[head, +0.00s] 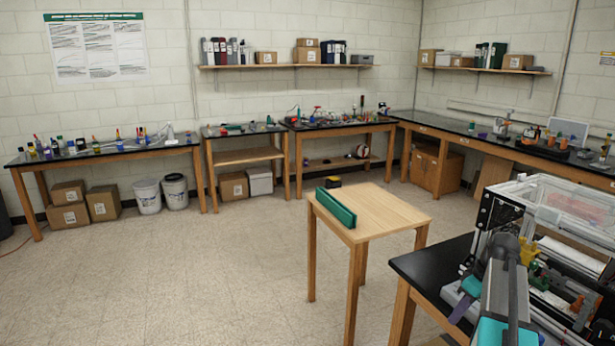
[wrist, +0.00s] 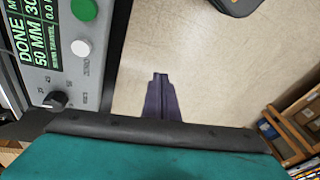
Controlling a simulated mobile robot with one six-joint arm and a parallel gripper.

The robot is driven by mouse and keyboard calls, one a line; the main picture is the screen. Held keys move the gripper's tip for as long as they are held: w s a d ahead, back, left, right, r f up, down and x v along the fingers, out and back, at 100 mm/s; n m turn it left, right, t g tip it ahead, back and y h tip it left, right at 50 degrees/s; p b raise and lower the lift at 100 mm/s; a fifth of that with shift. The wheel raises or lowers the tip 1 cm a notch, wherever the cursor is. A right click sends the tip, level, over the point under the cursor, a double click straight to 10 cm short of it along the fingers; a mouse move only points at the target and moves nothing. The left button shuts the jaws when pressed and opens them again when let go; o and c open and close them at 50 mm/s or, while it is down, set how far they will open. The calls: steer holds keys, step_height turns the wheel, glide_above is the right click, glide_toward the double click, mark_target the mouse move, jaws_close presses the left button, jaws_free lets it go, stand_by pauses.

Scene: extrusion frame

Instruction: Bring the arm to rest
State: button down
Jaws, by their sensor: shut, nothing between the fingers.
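In the wrist view my gripper (wrist: 160,78) shows as two purple fingers pressed together, with nothing between them. It points over the pale floor (wrist: 215,70), beside a grey machine panel (wrist: 62,62) on the left that has a lit display reading "DONE", a green button, a white button and a black knob. I see no contact between the fingers and the panel. In the head view my grey and teal arm is at the lower right, in front of the clear-walled machine (head: 560,215).
A small wooden table (head: 385,213) stands mid-floor with a long green piece (head: 336,208) on its left edge. A black-topped bench (head: 428,268) is under the machine. Benches with tools line the walls, with boxes and buckets below. The floor at left is clear.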

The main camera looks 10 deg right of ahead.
steer(key=s+a+f+n+g+b, duration=0.1)
steer(key=s+a+f+g, duration=0.2)
steer(key=a+f, duration=1.05)
steer(key=s+a+f+n+g+b, duration=0.1)
steer(key=s+a+f+g, duration=0.15)
steer(key=a+f, duration=1.15)
steer(key=s+a+f+m+g+h, duration=0.1)
steer(key=s+a+f+m, duration=0.2)
steer(key=s+f, duration=0.6)
steer(key=s+a+f+m+h+b, duration=0.1)
steer(key=s+a+f+m, duration=0.3)
steer(key=s+f, duration=0.6)
steer(key=shift+s+a+f+g+h, duration=0.35)
steer(key=shift+s+a, duration=0.45)
steer(key=shift+s, duration=1.4)
steer(key=shift+r, duration=0.1)
